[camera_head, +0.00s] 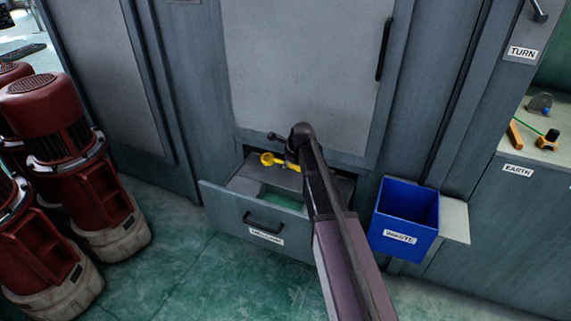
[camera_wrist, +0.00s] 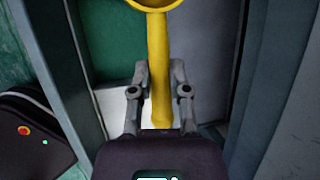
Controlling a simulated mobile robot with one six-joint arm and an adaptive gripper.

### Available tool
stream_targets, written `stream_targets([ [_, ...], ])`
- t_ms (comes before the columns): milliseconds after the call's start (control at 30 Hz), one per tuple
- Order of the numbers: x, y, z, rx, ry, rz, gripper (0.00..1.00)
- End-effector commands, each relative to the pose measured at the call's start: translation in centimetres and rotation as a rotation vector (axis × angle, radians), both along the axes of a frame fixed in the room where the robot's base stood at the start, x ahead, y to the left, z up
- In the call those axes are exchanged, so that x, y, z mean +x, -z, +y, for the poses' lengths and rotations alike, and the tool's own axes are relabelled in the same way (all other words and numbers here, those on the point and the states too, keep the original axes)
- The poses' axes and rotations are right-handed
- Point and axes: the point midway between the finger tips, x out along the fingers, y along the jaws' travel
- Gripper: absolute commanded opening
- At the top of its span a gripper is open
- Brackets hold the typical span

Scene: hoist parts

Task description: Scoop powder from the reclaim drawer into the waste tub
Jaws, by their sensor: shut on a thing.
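A yellow scoop (camera_head: 268,158) is held above the back of the open reclaim drawer (camera_head: 228,212). My gripper (camera_wrist: 159,70) is shut on its handle (camera_wrist: 158,45), which runs between the two fingers in the wrist view; the bowl is cut off at the top edge. In the head view my arm hides part of the gripper and the drawer's right side. A green patch (camera_head: 281,202) shows in the drawer opening; I cannot tell whether it is powder. The bowl's contents are unclear. The blue waste tub (camera_head: 402,222) stands upright to the right of the drawer.
The tub sits at a pale ledge (camera_head: 454,221) on the grey cabinet. Red motor-like machines (camera_head: 62,135) stand at left. A counter (camera_head: 513,150) at right holds small orange and green items. A door handle (camera_head: 384,50) juts out above. Green floor is clear in front of the drawer.

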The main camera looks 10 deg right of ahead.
Motion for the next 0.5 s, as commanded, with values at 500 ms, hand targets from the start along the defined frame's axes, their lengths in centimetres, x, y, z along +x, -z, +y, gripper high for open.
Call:
stream_targets([
  [500,0.0,3.7,0.1,-0.027,-0.001,0.021,0.0],
])
